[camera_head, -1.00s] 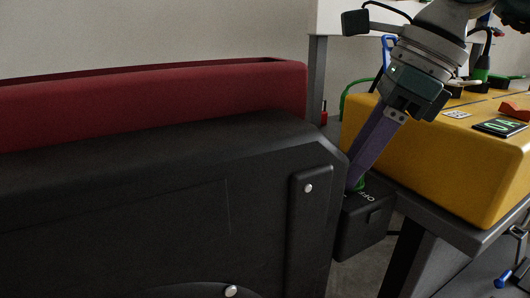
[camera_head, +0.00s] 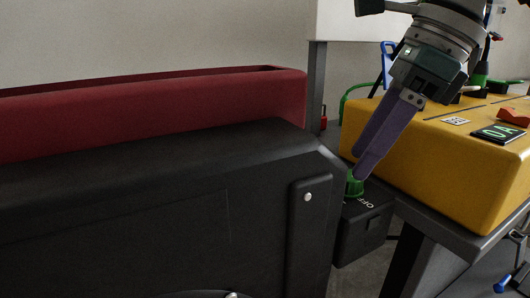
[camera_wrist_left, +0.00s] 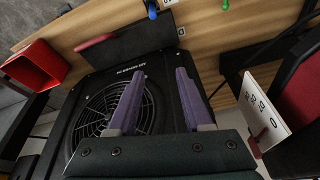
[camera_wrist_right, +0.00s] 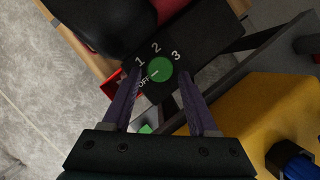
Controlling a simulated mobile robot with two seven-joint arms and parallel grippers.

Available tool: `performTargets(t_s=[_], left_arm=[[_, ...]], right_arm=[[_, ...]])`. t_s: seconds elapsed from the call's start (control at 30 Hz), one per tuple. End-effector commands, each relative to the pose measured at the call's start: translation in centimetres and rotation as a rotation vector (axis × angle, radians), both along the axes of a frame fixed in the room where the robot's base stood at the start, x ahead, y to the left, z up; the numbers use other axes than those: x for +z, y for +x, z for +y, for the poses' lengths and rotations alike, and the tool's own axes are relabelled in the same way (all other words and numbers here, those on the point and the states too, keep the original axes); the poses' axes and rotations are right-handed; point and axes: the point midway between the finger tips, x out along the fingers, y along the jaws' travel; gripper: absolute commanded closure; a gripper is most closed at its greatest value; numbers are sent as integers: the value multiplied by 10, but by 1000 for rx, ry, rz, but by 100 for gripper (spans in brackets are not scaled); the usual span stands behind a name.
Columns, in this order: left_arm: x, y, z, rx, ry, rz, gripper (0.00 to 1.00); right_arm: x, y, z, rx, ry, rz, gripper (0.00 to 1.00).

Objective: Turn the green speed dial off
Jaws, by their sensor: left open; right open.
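The green speed dial (camera_head: 354,183) sits on a black control box (camera_head: 362,225) at the end of the black machine. In the right wrist view the dial (camera_wrist_right: 161,69) shows whole, with OFF, 1, 2 and 3 printed around it; a short pale mark lies on its side toward OFF. My right gripper (camera_head: 362,168) is open, its purple fingers just above the dial; in the right wrist view they lie on either side of it, and I cannot tell contact. My left gripper (camera_wrist_left: 159,74) is open and empty over a black fan unit (camera_wrist_left: 105,105).
A yellow box (camera_head: 440,165) with a lit display stands on a table right of the dial. A red padded part (camera_head: 150,110) runs behind the black machine. A red bin (camera_wrist_left: 38,66) and wooden board (camera_wrist_left: 215,35) show in the left wrist view.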

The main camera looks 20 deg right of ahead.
Motion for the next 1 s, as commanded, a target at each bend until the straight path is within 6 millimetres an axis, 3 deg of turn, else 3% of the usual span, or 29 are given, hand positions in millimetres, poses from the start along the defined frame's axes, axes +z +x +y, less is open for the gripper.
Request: performTargets(t_s=[0.1,0.33,1.0], left_arm=[[7,0,0,0,0,0,50],[13,0,0,1,-1,0,50],[14,0,-3,7,-11,0,50]], right_arm=[[27,-6,-8,-1,-1,-4,41],[59,-15,-19,-1,0,-3,41],[64,-17,-20,1,0,0,41]])
